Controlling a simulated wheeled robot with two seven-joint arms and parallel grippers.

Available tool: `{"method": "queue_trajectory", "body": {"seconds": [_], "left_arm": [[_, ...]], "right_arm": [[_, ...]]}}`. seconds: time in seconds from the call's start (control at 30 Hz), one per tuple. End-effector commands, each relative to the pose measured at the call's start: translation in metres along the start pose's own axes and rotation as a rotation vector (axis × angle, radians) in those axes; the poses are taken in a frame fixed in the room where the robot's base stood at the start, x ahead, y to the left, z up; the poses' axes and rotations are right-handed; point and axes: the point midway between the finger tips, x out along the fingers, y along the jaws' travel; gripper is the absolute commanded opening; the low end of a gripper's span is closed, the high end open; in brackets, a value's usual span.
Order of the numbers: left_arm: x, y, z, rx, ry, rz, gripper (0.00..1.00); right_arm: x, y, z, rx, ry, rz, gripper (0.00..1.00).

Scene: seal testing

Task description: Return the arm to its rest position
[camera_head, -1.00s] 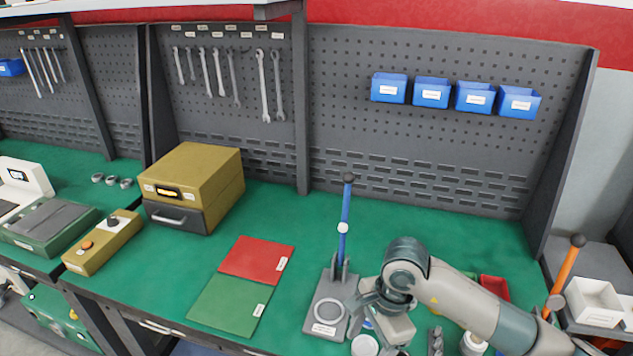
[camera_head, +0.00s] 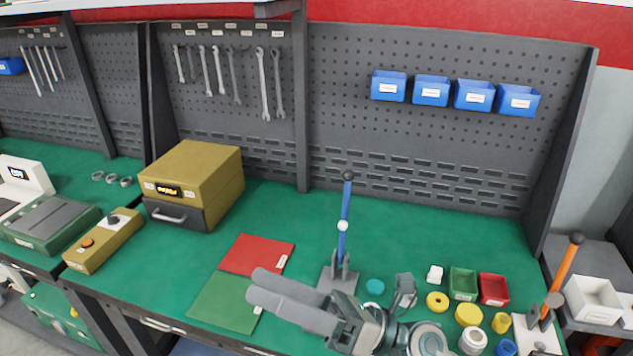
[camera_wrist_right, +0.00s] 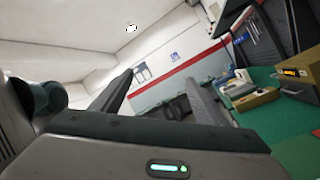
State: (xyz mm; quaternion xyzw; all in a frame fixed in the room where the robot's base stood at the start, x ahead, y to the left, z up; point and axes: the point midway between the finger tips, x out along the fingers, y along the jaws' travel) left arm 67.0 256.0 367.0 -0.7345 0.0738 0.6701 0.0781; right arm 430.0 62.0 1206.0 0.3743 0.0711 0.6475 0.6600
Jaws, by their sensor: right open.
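My right arm's wrist (camera_head: 425,338) is at the bottom edge. My left gripper is not in view.
The lever press (camera_head: 344,220) with a blue handle stands just behind my right gripper. A green bin (camera_head: 462,283), a red bin (camera_head: 494,289) and several yellow and white parts lie to the right. A red mat (camera_head: 257,254) lies left. The bench's back middle is clear.

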Motion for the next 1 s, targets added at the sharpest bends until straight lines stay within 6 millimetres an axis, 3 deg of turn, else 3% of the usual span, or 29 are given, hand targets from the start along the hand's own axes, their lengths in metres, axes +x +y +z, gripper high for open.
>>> {"method": "queue_trajectory", "body": {"seconds": [0.1,0.23,0.33,0.47,0.57,0.73,0.9,1.0], "left_arm": [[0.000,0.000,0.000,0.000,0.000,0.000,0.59],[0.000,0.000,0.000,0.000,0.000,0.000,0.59],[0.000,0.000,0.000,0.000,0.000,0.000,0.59],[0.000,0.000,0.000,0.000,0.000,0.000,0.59],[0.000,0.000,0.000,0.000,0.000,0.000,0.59],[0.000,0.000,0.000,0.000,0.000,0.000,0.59],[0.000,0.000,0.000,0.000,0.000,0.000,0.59],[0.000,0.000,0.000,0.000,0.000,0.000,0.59]], "right_arm": [[-0.020,-0.008,0.043,0.186,-0.261,-0.049,0.67],[-0.059,-0.031,0.081,0.397,-0.540,-0.118,0.67],[-0.100,-0.054,0.097,0.562,-0.749,-0.180,0.67],[-0.161,-0.088,0.096,0.778,-1.012,-0.276,0.67],[-0.212,-0.113,0.079,0.942,-1.209,-0.363,0.67],[-0.294,-0.140,0.019,1.215,-1.527,-0.532,0.67],[-0.361,-0.140,-0.065,1.461,-1.808,-0.728,0.67],[-0.387,-0.130,-0.113,1.579,-1.939,-0.841,0.67]]}}
